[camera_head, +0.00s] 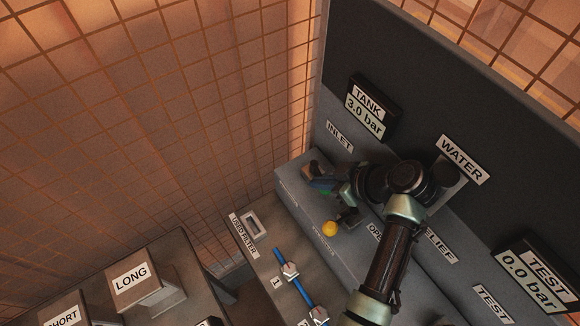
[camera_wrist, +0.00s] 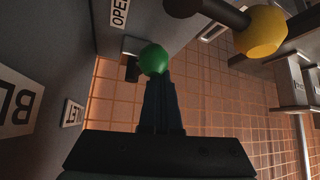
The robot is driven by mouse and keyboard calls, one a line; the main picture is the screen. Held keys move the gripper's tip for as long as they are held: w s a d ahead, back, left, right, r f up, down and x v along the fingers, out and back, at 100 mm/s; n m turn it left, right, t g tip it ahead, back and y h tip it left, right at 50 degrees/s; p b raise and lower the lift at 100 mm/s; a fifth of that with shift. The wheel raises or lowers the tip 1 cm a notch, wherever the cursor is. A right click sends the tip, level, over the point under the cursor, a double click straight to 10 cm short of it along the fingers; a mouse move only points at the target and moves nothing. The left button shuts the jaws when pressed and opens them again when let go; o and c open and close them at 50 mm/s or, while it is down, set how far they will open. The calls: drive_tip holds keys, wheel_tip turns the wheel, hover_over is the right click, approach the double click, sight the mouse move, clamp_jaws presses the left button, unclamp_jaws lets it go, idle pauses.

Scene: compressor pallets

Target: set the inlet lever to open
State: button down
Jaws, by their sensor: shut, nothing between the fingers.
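In the wrist view my gripper (camera_wrist: 157,80) is shut and empty, its fingertips at a bright green ball knob (camera_wrist: 153,60). The knob lies just beyond the tips; I cannot tell whether they touch it. In the head view the INLET label (camera_head: 339,136) is on the panel, above and left of my wrist. My arm and gripper hide most of the lever there, so its setting cannot be read.
A yellow ball knob (camera_head: 329,228) stands right beside my arm; it also shows in the wrist view (camera_wrist: 262,31) on a dark rod. The TANK display (camera_head: 366,107) reads 3.0 bar, the TEST display (camera_head: 537,279) 0.0 bar.

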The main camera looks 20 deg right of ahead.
drive_tip(key=shift+d, duration=0.25)
idle(0.5)
